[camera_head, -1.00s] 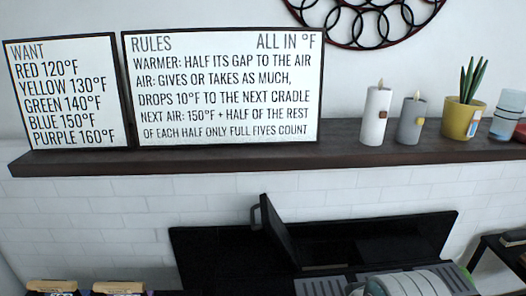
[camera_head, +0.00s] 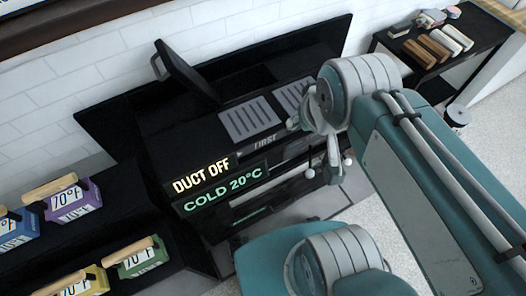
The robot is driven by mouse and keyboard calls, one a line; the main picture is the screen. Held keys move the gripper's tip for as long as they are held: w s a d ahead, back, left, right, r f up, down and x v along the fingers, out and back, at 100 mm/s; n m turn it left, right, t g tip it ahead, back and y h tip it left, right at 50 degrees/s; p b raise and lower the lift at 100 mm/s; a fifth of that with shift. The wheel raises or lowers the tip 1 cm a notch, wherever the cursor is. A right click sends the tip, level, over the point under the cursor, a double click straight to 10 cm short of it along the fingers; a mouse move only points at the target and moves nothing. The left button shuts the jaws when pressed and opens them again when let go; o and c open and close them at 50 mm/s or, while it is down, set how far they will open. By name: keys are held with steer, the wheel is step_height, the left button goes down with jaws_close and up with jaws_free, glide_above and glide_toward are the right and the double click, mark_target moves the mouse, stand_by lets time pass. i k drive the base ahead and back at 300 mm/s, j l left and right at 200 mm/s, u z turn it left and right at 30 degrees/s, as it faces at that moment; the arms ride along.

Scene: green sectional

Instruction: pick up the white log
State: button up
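The white log (camera_head: 456,37) appears to be the palest of several short logs lying side by side on a black side table (camera_head: 440,72) at the upper right. My arm crosses the right half of the picture. My gripper (camera_head: 328,165) hangs near the middle, in front of the black fireplace unit and well to the left of and below the logs. Its fingers are small and partly hidden by my arm, so I cannot tell whether they are open. I see no log at it.
The black unit (camera_head: 140,125) shows "DUCT OFF" and "COLD 20°C", with a raised flap (camera_head: 187,70) above. Purple (camera_head: 75,207), blue (camera_head: 14,238), yellow (camera_head: 82,284) and green (camera_head: 141,264) wooden-handled boxes stand at the lower left. Small items share the side table. Pale floor (camera_head: 480,150) is open at right.

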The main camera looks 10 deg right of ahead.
mark_target(436, 35)
steer(key=k+l+z, duration=0.1)
steer(key=z, duration=0.4)
steer(key=k+l+z, duration=0.15)
steer(key=z, duration=0.35)
steer(key=l+z, duration=0.25)
steer(key=z, duration=0.25)
steer(key=i+l+z, duration=0.35)
steer(key=l, duration=0.25)
steer(key=i+l+z, duration=0.4)
steer(key=l, duration=0.15)
steer(key=i+l+z, duration=0.35)
steer(key=i, duration=0.15)
steer(key=i+u, duration=0.2)
steer(key=i, duration=0.25)
steer(key=i+l+u, duration=0.2)
steer(key=i, duration=0.25)
steer(key=i+l+u, duration=0.2)
steer(key=i, duration=0.25)
steer(key=i+j+u, duration=0.1)
steer(key=i+u, duration=0.15)
steer(key=u, duration=0.25)
steer(key=i+u, duration=0.25)
steer(key=u, duration=0.25)
steer(key=i+l+u, duration=0.1)
steer(key=i+u, duration=0.2)
steer(key=u, duration=0.2)
steer(key=i+u, duration=0.2)
steer(key=u, duration=0.15)
steer(key=i+u, duration=0.4)
steer(key=u, duration=0.25)
